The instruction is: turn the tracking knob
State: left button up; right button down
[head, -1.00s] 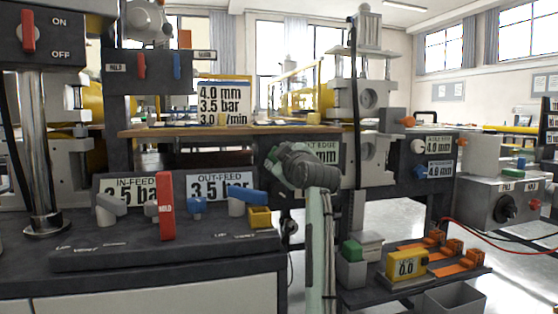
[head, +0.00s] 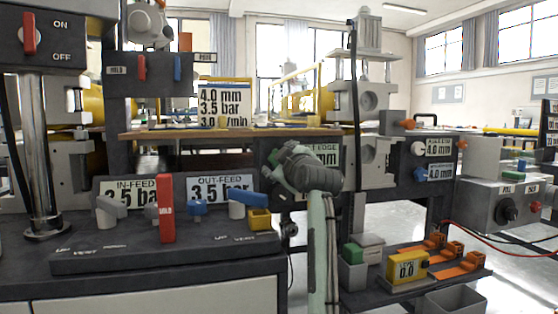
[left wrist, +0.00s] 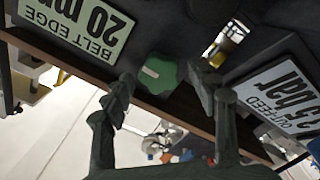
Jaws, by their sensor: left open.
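A green lobed knob (left wrist: 158,73) with a pale mark sits on the dark panel beside the BELT EDGE 20 mm sign (left wrist: 75,25) in the left wrist view, which shows the scene upside down. My left gripper (left wrist: 162,80) is open, with one fingertip on each side of the knob in that view; I cannot tell whether they touch it. In the head view my left gripper (head: 272,168) is at the panel under the wooden table edge, left of the partly covered BELT EDGE sign (head: 327,155). My right gripper is not in view.
The wooden table edge (head: 230,133) lies above. A low shelf with a yellow gauge (head: 407,267) and orange clamps stands right. A black cable (head: 356,110) hangs nearby.

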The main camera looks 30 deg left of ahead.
pick_arm(q)
jog(key=v, duration=1.1)
jog(key=shift+s, duration=0.15)
jog(key=shift+d+f, duration=0.1)
jog(key=shift+d, duration=0.05)
